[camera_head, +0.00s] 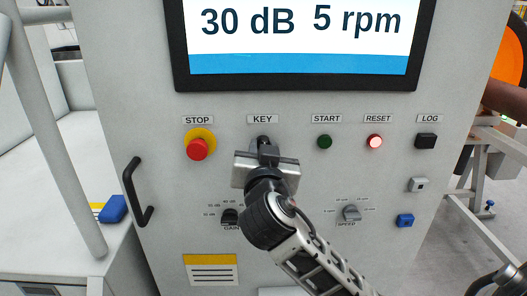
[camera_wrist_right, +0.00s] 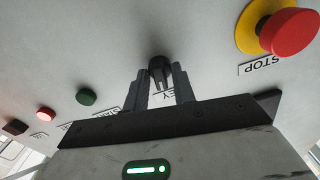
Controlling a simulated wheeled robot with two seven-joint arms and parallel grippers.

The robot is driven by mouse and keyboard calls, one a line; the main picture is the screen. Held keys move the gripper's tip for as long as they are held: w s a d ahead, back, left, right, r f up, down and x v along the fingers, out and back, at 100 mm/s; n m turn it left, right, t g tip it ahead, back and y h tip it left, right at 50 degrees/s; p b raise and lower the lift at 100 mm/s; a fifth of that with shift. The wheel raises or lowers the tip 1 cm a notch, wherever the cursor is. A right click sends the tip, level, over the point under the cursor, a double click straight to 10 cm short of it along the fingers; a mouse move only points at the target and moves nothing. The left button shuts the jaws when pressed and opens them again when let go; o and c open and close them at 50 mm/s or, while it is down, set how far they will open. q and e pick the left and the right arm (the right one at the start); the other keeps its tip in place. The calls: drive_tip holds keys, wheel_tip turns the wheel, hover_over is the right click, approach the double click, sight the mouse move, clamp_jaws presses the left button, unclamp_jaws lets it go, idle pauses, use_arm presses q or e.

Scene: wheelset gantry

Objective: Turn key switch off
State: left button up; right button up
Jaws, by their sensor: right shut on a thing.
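The key switch (camera_head: 263,141) is a small dark knob on the grey panel, below the KEY label (camera_head: 262,119). My right gripper (camera_head: 267,153) reaches up to it from below and covers its lower part. In the right wrist view the black key knob (camera_wrist_right: 159,68) sits between the two fingertips of the gripper (camera_wrist_right: 161,82), which is shut on it. The knob's exact turn angle is hard to tell. My left gripper cannot be made out; a dark piece at the lower right corner of the head view is unclear.
The red STOP button (camera_head: 197,149) is left of the key. The green START button (camera_head: 324,142), the lit RESET button (camera_head: 374,142) and the black LOG button (camera_head: 426,141) are to the right. GAIN (camera_head: 230,217) and SPEED (camera_head: 351,213) knobs sit below. A black handle (camera_head: 136,193) sticks out at left.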

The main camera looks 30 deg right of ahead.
drive_tip(key=n, duration=0.7)
drive_tip(key=shift+f+n+p, duration=0.1)
drive_tip(key=shift+n+p, duration=0.3)
idle(0.4)
drive_tip(key=o, duration=0.7)
